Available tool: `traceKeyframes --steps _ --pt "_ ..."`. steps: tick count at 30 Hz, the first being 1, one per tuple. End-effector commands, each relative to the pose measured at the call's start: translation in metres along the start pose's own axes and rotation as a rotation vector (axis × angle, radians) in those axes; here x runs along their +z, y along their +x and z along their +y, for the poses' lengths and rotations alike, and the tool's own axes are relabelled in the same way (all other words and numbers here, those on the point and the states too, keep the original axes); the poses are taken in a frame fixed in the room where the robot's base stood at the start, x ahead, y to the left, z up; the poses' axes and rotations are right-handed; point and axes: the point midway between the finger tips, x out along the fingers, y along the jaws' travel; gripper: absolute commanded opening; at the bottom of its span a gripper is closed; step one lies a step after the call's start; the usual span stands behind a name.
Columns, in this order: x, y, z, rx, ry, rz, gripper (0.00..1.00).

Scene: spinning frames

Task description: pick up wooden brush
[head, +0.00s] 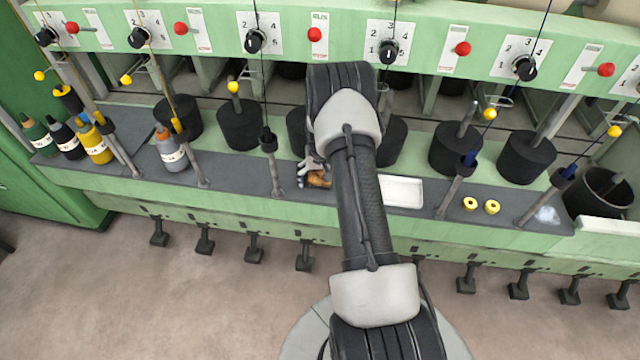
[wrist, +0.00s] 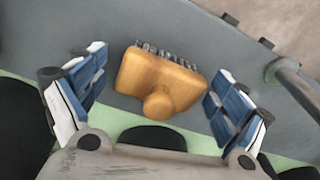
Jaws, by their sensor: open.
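The wooden brush (wrist: 160,82) lies on the grey shelf of the machine. In the wrist view its tan wooden back, round knob and dark bristles show. My gripper (wrist: 155,88) is open, with one blue-padded finger on each side of the brush and a gap to both. In the head view the brush (head: 319,180) is partly hidden by my arm, and part of my gripper (head: 310,168) shows beside it.
A white tray (head: 401,191) and two yellow rings (head: 480,205) lie right of my arm on the shelf. Several bottles (head: 97,143) stand at the left. Upright metal posts (head: 271,165) and dark cylinders (head: 238,126) line the shelf, close around the brush.

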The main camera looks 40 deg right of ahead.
Motion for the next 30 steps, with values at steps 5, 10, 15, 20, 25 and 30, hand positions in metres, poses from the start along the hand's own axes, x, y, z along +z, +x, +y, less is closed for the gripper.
traceKeyframes --steps 5,10,15,20,25,30 --pt "-0.0011 -0.0007 0.0001 0.0 0.0 0.002 0.92" --pt "-0.0009 -0.0008 0.0001 0.0 0.0 0.002 0.82" --pt "-0.0008 -0.0007 0.0001 0.0 0.0 0.002 0.7" --pt "-0.0007 -0.0007 0.0001 0.0 0.0 0.002 0.6" --pt "-0.0006 -0.0006 0.0001 0.0 0.0 0.002 0.48" --pt "-0.0007 -0.0006 0.0001 0.0 0.0 0.002 0.46"
